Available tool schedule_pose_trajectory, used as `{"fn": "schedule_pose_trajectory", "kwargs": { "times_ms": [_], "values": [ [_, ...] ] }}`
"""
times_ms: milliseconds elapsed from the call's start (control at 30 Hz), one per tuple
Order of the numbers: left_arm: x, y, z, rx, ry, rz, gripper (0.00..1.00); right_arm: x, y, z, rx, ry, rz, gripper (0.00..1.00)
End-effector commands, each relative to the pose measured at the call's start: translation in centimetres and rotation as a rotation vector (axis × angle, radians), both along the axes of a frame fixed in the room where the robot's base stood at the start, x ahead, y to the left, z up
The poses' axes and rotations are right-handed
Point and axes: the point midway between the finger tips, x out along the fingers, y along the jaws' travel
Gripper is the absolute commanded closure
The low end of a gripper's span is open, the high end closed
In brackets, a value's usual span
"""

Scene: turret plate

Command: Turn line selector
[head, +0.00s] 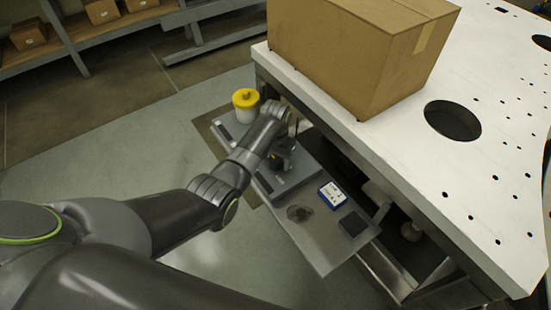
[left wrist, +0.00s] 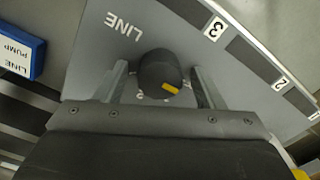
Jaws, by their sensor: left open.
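The line selector is a round black knob (left wrist: 157,70) with a yellow mark on the lower right of its face. It sits on a grey panel (left wrist: 120,58) lettered LINE, with the numbers 3, 2 and 1 along a dark band at the right. My left gripper (left wrist: 161,84) is open, with one finger on each side of the knob. Gaps show at the sides, though contact deeper down is hard to tell. In the head view my left gripper (head: 281,157) is over the grey panel and largely hides the knob. My right gripper is not in view.
A blue-edged block (head: 333,195) lies on the shelf beside the panel; its label reads LINE PUMP in the wrist view (left wrist: 20,52). A yellow-lidded jar (head: 245,112) stands behind. A cardboard box (head: 345,55) sits on the white, holed tabletop (head: 475,150), close above the shelf.

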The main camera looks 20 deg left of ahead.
Motion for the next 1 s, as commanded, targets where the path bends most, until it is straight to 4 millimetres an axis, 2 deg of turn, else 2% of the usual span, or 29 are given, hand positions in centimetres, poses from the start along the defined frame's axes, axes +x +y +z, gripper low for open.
{"fn": "schedule_pose_trajectory", "kwargs": {
  "times_ms": [200, 533, 767, 1000],
  "values": [
    [0.0, 0.0, 0.0, 0.0, -0.001, 0.0, 0.38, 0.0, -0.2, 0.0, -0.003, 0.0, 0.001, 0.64],
    [0.0, 0.0, 0.0, 0.0, -0.001, 0.0, 0.81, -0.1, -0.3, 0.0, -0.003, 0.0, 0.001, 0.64],
    [0.0, 0.0, 0.1, 0.0, -0.001, -0.018, 0.82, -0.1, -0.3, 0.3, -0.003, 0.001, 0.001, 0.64],
    [0.0, 0.0, 0.3, 0.0, 0.0, -0.126, 0.82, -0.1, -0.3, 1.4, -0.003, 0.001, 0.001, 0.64]
  ]
}}
